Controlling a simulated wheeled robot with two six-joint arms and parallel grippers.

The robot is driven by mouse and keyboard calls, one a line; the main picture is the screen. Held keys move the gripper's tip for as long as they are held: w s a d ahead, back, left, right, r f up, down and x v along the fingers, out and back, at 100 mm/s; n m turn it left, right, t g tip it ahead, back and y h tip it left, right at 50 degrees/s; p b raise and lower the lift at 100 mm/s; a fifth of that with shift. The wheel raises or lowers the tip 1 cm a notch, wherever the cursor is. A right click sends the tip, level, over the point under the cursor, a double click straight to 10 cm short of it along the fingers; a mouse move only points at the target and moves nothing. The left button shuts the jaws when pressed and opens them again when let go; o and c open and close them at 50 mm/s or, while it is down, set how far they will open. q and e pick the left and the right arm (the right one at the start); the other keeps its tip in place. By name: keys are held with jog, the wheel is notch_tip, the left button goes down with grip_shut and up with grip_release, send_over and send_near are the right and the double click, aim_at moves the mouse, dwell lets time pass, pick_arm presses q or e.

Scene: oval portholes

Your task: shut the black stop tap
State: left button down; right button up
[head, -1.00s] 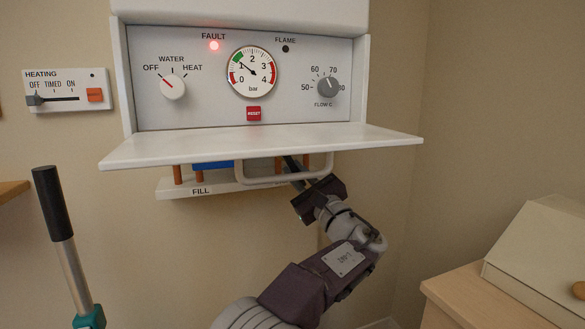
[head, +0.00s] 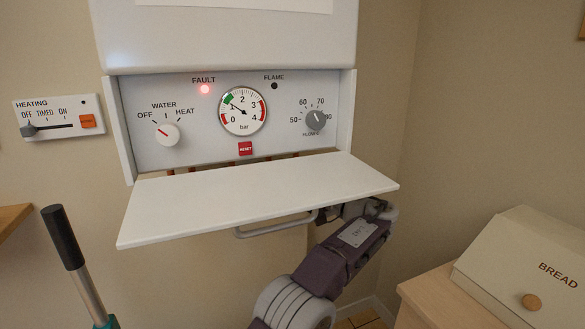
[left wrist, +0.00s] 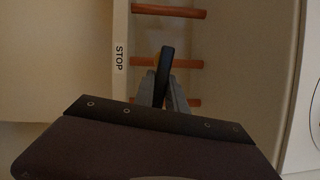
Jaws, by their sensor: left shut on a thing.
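The black stop tap (left wrist: 166,62) shows as a dark lever in the left wrist view, beside the "STOP" label (left wrist: 118,59). It stands among copper pipes. My left gripper (left wrist: 163,88) is shut on the lever, with a finger on either side of it. In the head view the tap and my left gripper's fingertips are hidden under the boiler's lowered white flap (head: 255,195). Only my left forearm and wrist show there, below the flap's right part. My right gripper is in neither view.
The flap juts out over the pipes, with a grey handle bar (head: 275,228) beneath it. A black-gripped pole (head: 63,238) stands at lower left. A bread bin (head: 525,265) sits on a cabinet at right. The red fault lamp (head: 205,89) is lit.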

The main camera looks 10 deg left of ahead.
pick_arm(q)
jog(key=shift+r+n+g+h+p, duration=0.3)
jog(key=shift+r+n+g+p, duration=0.1)
jog(key=shift+n+p, duration=0.5)
jog(key=c, duration=1.4)
grip_release()
jog(key=shift+o, duration=0.2)
jog(key=p+v, duration=0.1)
jog(key=v, duration=0.8)
jog(key=shift+f, duration=0.1)
